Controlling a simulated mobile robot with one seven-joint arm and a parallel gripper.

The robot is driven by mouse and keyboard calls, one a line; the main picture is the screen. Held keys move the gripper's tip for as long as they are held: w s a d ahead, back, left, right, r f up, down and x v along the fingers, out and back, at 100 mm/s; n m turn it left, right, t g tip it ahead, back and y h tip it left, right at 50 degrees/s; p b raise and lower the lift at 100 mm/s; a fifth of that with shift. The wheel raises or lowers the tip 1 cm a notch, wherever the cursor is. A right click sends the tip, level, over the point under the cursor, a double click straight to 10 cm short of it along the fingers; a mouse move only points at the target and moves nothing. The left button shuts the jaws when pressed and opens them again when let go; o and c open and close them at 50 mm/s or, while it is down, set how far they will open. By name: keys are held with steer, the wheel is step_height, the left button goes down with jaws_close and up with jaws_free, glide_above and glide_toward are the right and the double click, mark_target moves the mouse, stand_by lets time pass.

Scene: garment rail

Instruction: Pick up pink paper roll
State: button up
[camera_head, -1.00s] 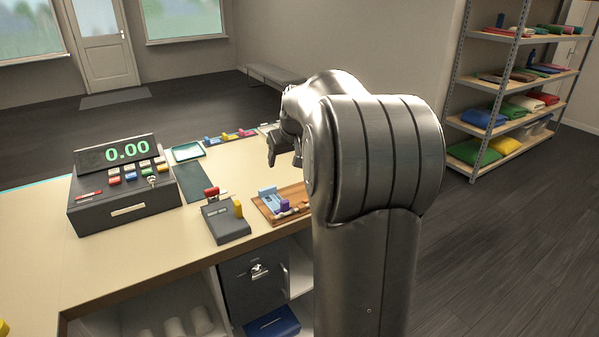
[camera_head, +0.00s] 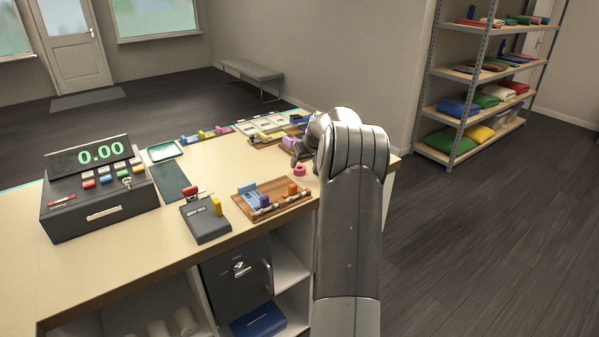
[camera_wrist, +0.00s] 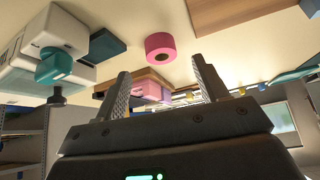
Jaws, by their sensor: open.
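The pink paper roll (camera_head: 300,169) sits on the counter, just left of my arm in the head view. In the wrist view the pink paper roll (camera_wrist: 161,46) appears with a dark centre hole, beyond the fingertips and roughly in line with the gap between them. My gripper (camera_wrist: 160,85) is open and empty, its two fingers wide apart.
A wooden tray (camera_head: 240,203) with small items lies in front of the roll. A cash register (camera_head: 99,190) and a card reader (camera_head: 207,224) stand to the left. In the wrist view a white device with a teal part (camera_wrist: 58,32) stands at the left.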

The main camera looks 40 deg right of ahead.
mark_target(300, 168)
steer(key=shift+w+x, duration=0.25)
steer(key=shift+x, duration=2.65)
steer(key=shift+r, duration=0.15)
steer(key=c, duration=1.1)
